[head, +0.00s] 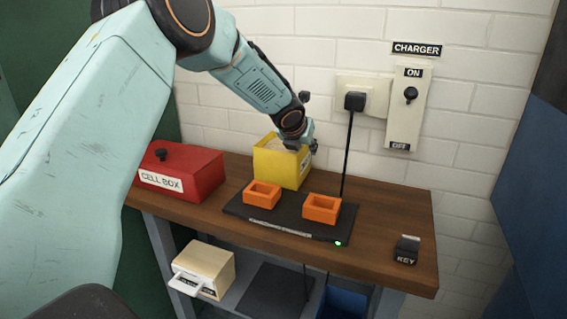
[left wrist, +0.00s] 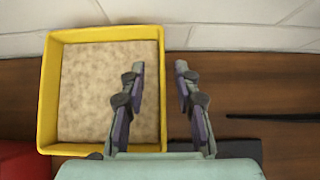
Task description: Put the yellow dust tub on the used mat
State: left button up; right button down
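The yellow dust tub (head: 282,162), open-topped and full of beige dust, stands upright on the wooden bench near the wall. My left gripper (head: 302,147) is at its right rim. In the left wrist view the open gripper (left wrist: 160,75) has one finger over the dust and the other outside, with the tub's right wall (left wrist: 162,105) between them; a gap shows on both sides. A plain dark mat (head: 272,290) lies on the lower shelf; no label on it is readable, so I cannot tell whether it is the used mat. My right gripper is out of view.
A black pad (head: 290,218) with two orange holders (head: 321,208) lies in front of the tub. A red cell box (head: 180,174) stands left, a key block (head: 406,249) right. A cream drawer box (head: 205,269) and blue bin (head: 343,302) are below. A charger cable (head: 348,150) hangs behind.

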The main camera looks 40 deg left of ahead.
pick_arm(q)
jog(key=shift+s+d+r, duration=0.15)
jog(key=shift+r, duration=0.05)
jog(key=shift+s+d+r, duration=0.15)
jog(key=c, duration=0.3)
jog(key=shift+w+a+f, duration=0.2)
jog(key=shift+f, duration=0.05)
grip_shut()
jog(key=shift+s+d+r, duration=0.1)
jog(key=shift+s+r, duration=0.05)
jog(key=shift+r, duration=0.1)
